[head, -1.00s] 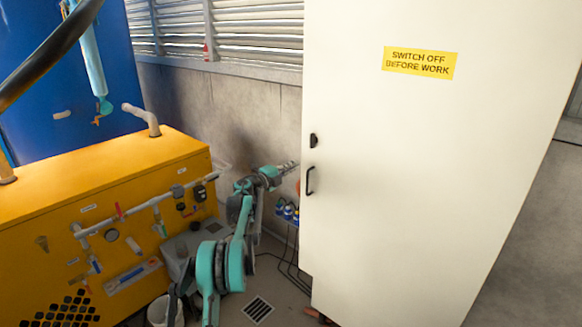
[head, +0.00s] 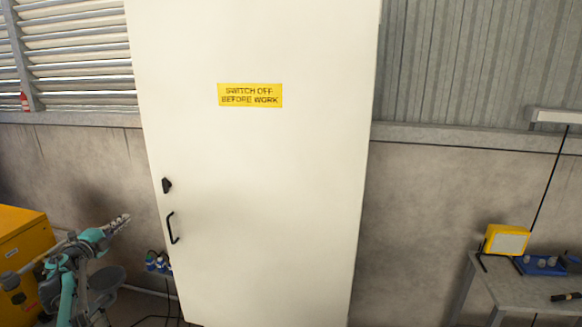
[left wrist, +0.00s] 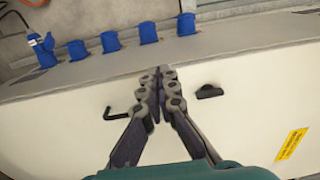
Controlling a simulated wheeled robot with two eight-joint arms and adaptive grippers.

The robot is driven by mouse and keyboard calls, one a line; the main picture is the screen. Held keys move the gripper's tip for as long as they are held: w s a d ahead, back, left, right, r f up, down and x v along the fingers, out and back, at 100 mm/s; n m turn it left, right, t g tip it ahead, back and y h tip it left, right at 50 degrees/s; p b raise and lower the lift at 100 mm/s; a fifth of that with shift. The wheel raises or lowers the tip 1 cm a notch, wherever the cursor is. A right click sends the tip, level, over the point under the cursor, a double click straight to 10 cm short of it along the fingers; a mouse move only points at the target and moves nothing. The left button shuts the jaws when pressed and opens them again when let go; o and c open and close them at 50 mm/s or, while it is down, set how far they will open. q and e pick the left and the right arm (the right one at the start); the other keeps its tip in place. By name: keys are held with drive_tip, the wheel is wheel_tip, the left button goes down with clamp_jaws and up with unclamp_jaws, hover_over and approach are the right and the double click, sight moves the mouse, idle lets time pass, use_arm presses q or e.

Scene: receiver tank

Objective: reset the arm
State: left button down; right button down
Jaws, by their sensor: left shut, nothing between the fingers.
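My left gripper (head: 120,221) is raised at the lower left of the head view, to the left of a tall white cabinet. In the left wrist view its fingers (left wrist: 160,80) are closed together with nothing between them. Behind them in that view lies the cabinet door (left wrist: 240,125), with its black handle (left wrist: 118,113) and black latch (left wrist: 209,91). I cannot tell whether the fingers touch the cabinet; no grip on it shows. My right gripper is in neither view.
The white cabinet (head: 260,200) bears a yellow warning label (head: 250,95). A yellow machine (head: 20,235) stands at the left edge. At right, a bench (head: 510,288) carries a yellow lamp (head: 505,241). Bare wall lies between.

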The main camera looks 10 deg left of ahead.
use_arm(q)
drive_tip(key=w+d+r+n+t+y+b, duration=0.15)
drive_tip(key=d+r+n+y, duration=0.45)
drive_tip(key=d+r, duration=0.65)
drive_tip(key=s+d+r+n+g+y+b, duration=0.1)
drive_tip(key=s+d+r+n+g+y, duration=0.15)
drive_tip(key=s+d+n, duration=0.45)
drive_tip(key=s+d+f+n+g+h+b, duration=0.3)
drive_tip(key=s+d+f+g, duration=0.7)
drive_tip(key=s+d+f, duration=2.1)
drive_tip(key=s+d+n+h, duration=0.1)
drive_tip(key=s+n+h, duration=0.1)
drive_tip(key=s+h, duration=0.1)
drive_tip(key=shift+s+d+f+n+h, duration=0.25)
drive_tip(key=shift+d+n+h, duration=0.1)
drive_tip(key=shift+h, duration=0.3)
